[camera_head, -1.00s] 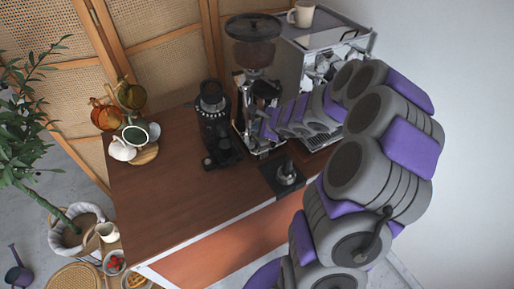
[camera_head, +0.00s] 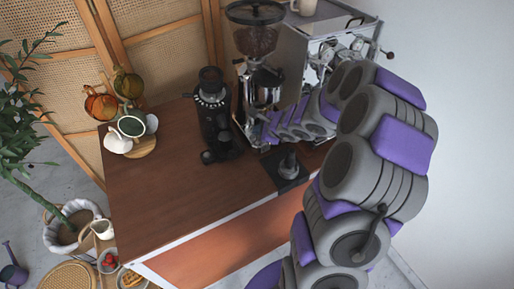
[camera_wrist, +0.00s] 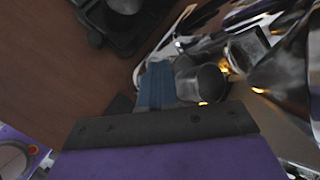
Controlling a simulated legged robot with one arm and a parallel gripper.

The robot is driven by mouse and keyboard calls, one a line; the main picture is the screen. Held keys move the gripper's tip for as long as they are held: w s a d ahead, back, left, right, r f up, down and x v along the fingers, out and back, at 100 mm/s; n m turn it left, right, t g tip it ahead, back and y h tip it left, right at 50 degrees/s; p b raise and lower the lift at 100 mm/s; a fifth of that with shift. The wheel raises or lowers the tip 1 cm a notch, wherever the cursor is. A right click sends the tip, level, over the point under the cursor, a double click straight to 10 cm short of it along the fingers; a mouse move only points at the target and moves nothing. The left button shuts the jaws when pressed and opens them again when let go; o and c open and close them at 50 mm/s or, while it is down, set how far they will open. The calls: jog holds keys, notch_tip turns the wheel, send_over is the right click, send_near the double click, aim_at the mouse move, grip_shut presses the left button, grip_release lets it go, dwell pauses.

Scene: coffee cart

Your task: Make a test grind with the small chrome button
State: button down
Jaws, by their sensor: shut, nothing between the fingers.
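The chrome grinder (camera_head: 260,88), with a clear hopper of beans (camera_head: 256,40) on top, stands at the back of the wooden counter, left of the espresso machine. My gripper (camera_head: 268,130) is at the grinder's lower front, and my arm reaches in from the right. In the wrist view my gripper (camera_wrist: 157,84) shows as blue fingers held together, with nothing between them. Shiny chrome parts (camera_wrist: 280,75) and a short grey cylinder (camera_wrist: 203,82) lie close to the right of the fingers. I cannot pick out the small chrome button, nor tell whether the fingers touch anything.
A black grinder (camera_head: 212,110) stands left of the chrome one. The espresso machine (camera_head: 318,50) is behind my arm. A tamper on a dark mat (camera_head: 288,170) lies near the front edge. Mugs (camera_head: 130,125) stand at the left. The counter's middle left (camera_head: 170,190) is clear.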

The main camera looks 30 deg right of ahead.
jog(key=shift+f+b, duration=1.2)
jog(key=shift+f, duration=0.25)
jog(key=shift+f+b, duration=0.8)
jog(key=shift+b, duration=0.2)
dwell(1.5)
jog(key=shift+r, duration=0.1)
jog(key=shift+r+p, duration=0.8)
jog(key=shift+p, duration=0.05)
jog(key=shift+r, duration=0.15)
notch_tip(320, 180, up, 5)
jog(key=p, duration=0.4)
jog(key=shift+p, duration=0.4)
